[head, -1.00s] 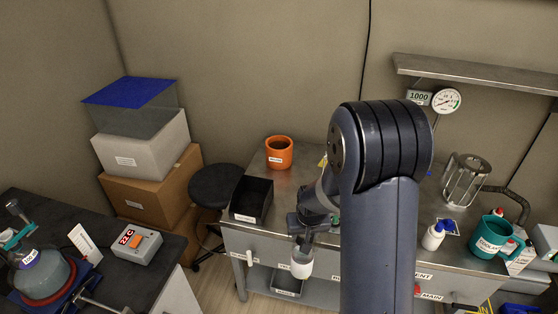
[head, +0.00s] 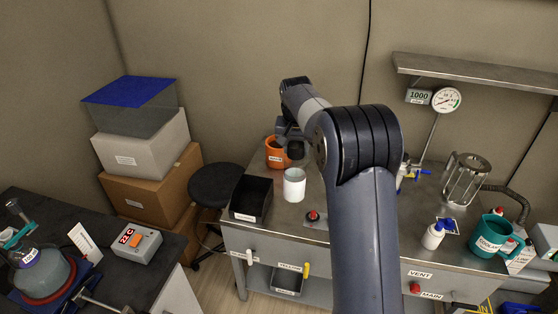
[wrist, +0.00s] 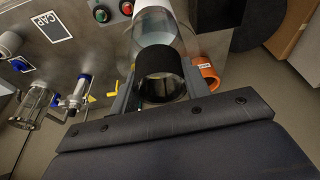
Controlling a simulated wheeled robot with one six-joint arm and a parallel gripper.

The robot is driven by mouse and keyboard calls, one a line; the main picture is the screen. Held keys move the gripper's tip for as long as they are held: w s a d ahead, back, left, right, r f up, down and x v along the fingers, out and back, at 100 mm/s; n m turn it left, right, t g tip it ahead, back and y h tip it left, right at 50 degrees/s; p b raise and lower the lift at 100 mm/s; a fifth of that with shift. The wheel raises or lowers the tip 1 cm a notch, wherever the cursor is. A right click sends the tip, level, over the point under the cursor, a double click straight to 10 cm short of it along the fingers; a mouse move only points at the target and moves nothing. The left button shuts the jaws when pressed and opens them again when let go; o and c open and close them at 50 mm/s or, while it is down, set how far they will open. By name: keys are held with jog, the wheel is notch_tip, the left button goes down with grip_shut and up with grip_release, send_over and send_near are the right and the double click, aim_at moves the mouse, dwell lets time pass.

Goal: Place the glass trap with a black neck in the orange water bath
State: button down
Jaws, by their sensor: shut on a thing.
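The glass trap hangs upright in my gripper, its black neck (head: 295,150) at the top and its white lower part (head: 294,186) below clear glass. My gripper (head: 291,138) is shut on the black neck. In the wrist view my gripper (wrist: 160,88) has a finger on each side of the black neck (wrist: 160,72), and the clear body (wrist: 158,28) extends away. The orange water bath (head: 275,158) stands at the back left of the steel bench, just behind and left of the trap in the head view, partly covered by my gripper. Its rim (wrist: 208,74) shows in the wrist view.
A black open bin (head: 251,199) stands at the bench's left front, close to the trap. A red button (head: 313,216) sits to the right.

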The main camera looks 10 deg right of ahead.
jog(key=w+r+m, duration=0.1)
jog(key=w+r, duration=0.5)
jog(key=shift+r, duration=0.15)
dwell(0.4)
